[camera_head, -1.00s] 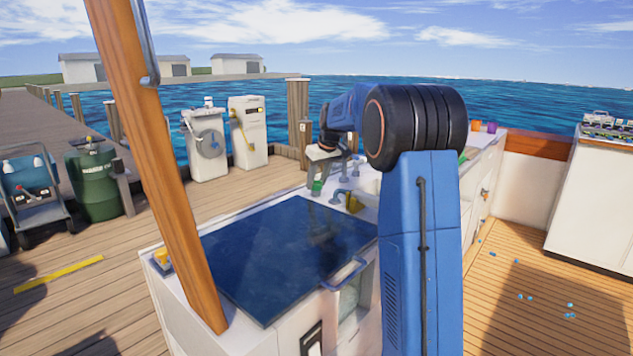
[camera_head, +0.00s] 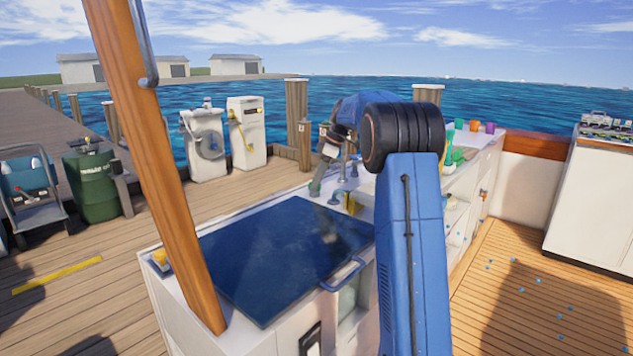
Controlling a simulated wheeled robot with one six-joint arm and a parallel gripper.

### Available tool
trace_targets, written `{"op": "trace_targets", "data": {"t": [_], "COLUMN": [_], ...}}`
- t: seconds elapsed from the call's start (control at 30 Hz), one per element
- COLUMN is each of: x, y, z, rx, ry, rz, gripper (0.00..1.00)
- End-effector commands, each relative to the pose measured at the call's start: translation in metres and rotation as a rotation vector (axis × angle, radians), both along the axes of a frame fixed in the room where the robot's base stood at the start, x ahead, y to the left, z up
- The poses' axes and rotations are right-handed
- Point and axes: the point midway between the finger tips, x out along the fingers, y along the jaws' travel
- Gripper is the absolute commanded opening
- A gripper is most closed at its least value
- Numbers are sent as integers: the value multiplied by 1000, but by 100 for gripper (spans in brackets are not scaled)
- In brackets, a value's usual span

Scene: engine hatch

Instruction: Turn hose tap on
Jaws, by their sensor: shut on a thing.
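My gripper (camera_head: 318,178) is at the sink end of the white counter, tilted with its tips down and to the left. It is small in view and its fingers are hard to make out. It is shut on a small green thing (camera_head: 315,189) at the counter's far edge; I cannot tell whether this is the hose tap's handle.
A dark blue hatch cover (camera_head: 285,255) with a blue handle lies on the near counter. A yellow thing (camera_head: 351,204) stands by the faucet. My arm hides part of the sink. A wooden post (camera_head: 155,165) rises at left. Small blue bits lie on the open deck at right.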

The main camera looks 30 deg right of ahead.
Motion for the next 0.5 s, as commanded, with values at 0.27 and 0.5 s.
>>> {"op": "trace_targets", "data": {"t": [0.27, 0.5], "x": [1, 1], "y": [-1, -1], "z": [0, 0], "rx": [-1, -2], "ry": [0, 0], "rz": [114, 149], "gripper": [14, 14]}}
